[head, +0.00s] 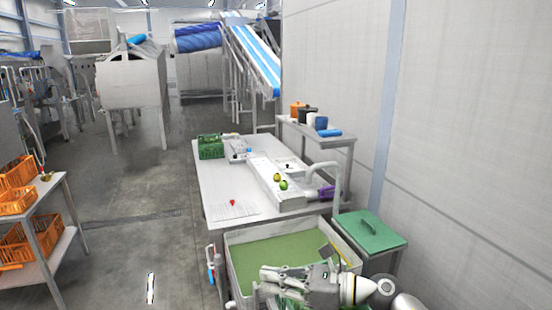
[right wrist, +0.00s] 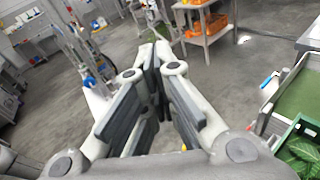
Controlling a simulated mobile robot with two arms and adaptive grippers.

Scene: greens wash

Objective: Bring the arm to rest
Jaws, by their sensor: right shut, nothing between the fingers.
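My right gripper (head: 264,281) reaches in from the lower right and points left, above the front part of the wash tank (head: 232,262) in the head view. In the right wrist view its fingers (right wrist: 156,62) come together at the tips with nothing between them. The wrist camera looks out over the grey floor. My left gripper does not show in either view.
The tank holds green water. A white table (head: 216,181) behind it carries a green crate (head: 211,150) and a basin unit. A green-topped stand (head: 370,229) is right of the tank. Orange crates (head: 17,201) sit on a left rack. Open floor lies between.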

